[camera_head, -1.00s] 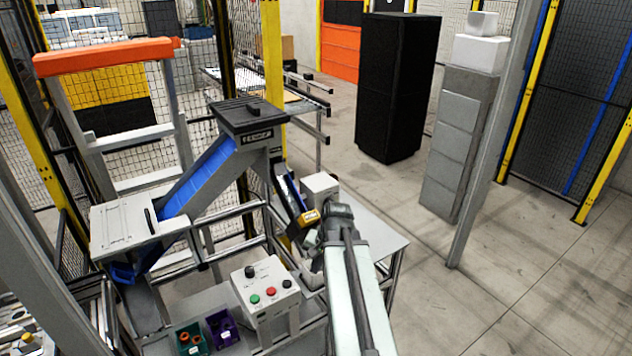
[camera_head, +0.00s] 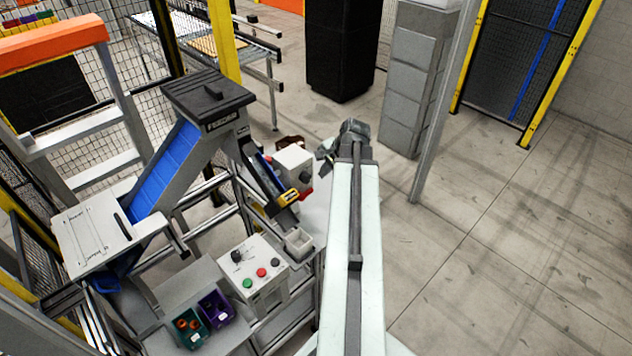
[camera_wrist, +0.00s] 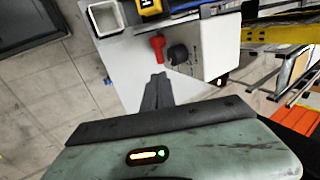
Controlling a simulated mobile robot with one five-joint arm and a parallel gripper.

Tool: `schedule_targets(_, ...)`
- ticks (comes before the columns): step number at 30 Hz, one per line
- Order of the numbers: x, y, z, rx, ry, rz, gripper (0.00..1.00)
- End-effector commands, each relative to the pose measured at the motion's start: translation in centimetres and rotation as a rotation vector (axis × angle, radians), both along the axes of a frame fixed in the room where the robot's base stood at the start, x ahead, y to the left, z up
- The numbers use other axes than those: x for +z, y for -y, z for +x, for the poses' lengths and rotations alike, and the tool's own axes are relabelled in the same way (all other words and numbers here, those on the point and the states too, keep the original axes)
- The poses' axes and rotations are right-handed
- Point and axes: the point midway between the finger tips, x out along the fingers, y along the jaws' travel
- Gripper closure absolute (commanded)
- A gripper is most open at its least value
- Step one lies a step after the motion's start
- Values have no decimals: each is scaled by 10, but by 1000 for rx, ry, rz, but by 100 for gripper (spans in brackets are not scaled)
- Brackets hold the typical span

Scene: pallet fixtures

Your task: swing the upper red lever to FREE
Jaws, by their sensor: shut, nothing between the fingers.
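A white box (camera_head: 293,165) stands on the table beside the chute's lower end, with a black knob (camera_head: 305,178) on it. In the wrist view a red lever (camera_wrist: 157,45) sticks out from the box beside the black knob (camera_wrist: 178,54). In the head view small red parts show at the box's left edge (camera_head: 268,158) and low front (camera_head: 305,195); I cannot tell which is the upper lever. No FREE mark is readable. My gripper (camera_wrist: 157,76) is shut and empty, its tips below the lever in the wrist picture, apart from it. In the head view my gripper (camera_head: 325,154) is right of the box.
The chute with a yellow part (camera_head: 288,197) and a small grey open bin (camera_head: 299,242) are close by the box. A control box with buttons (camera_head: 252,268) and green and purple bins stand in front. A grey post (camera_head: 440,110) rises to the right; open floor lies beyond.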

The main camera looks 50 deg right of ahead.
Motion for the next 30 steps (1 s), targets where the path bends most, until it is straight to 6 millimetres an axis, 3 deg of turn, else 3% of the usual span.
schedule_targets(18,-110,6,51,-1,0,-2,100)
schedule_targets(23,-124,6,59,-3,0,-1,100)
schedule_targets(30,-121,6,60,-4,0,0,100)
